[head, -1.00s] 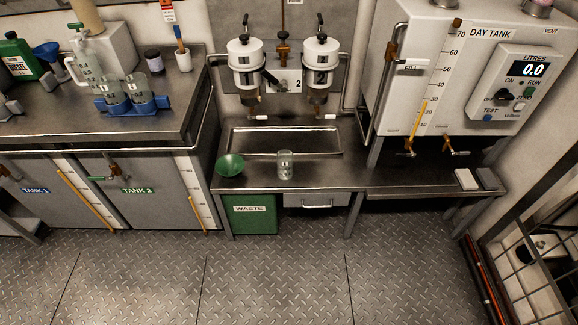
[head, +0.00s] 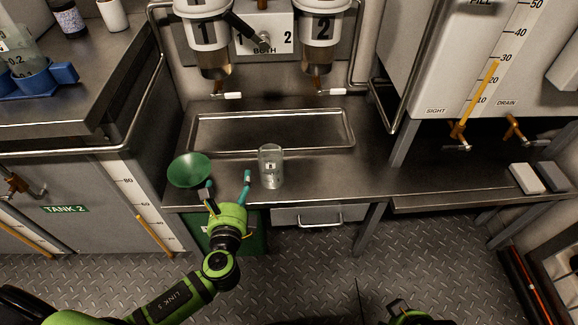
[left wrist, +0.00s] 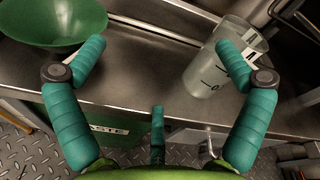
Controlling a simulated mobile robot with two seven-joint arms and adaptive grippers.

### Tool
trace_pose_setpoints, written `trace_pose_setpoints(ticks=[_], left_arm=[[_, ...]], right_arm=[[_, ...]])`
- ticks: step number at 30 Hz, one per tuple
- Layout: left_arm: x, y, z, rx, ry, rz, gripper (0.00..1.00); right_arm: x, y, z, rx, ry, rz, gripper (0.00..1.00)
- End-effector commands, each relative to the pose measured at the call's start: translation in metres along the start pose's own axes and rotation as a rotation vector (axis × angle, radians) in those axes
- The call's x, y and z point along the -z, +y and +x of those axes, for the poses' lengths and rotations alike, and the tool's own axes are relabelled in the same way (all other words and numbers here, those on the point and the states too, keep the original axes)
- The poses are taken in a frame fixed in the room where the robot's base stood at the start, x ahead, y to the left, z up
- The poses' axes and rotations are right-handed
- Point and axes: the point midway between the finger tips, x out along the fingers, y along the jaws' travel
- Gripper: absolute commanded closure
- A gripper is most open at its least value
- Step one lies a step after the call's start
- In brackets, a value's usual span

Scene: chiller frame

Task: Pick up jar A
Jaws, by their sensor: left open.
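My right gripper does not show.
A green funnel (head: 190,169) sits on the bench just left of my left gripper. The drip tray (head: 225,147) lies behind the jar, under two filter bowls. A blue rack (head: 62,74) with glassware is at upper left.

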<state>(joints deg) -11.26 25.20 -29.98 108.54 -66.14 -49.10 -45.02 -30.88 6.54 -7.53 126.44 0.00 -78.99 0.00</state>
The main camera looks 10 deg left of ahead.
Motion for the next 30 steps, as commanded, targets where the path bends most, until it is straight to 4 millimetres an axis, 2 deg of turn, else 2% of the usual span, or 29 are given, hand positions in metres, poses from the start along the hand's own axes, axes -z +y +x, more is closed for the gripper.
trace_pose_setpoints(ticks=[9, 15, 23, 30], left_arm=[[0.025, -0.029, 0.015, 0.291, 0.005, 0.582, 0.00], [0.041, -0.035, 0.017, 0.406, 0.001, 0.822, 0.00], [0.047, -0.044, 0.039, 0.418, -0.001, 0.848, 0.00], [0.053, -0.055, 0.071, 0.416, -0.001, 0.845, 0.00]], right_arm=[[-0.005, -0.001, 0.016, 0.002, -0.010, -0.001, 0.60], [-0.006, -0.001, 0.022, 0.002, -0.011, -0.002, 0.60], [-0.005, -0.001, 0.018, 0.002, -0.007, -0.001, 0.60], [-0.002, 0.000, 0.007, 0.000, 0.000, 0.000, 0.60]])
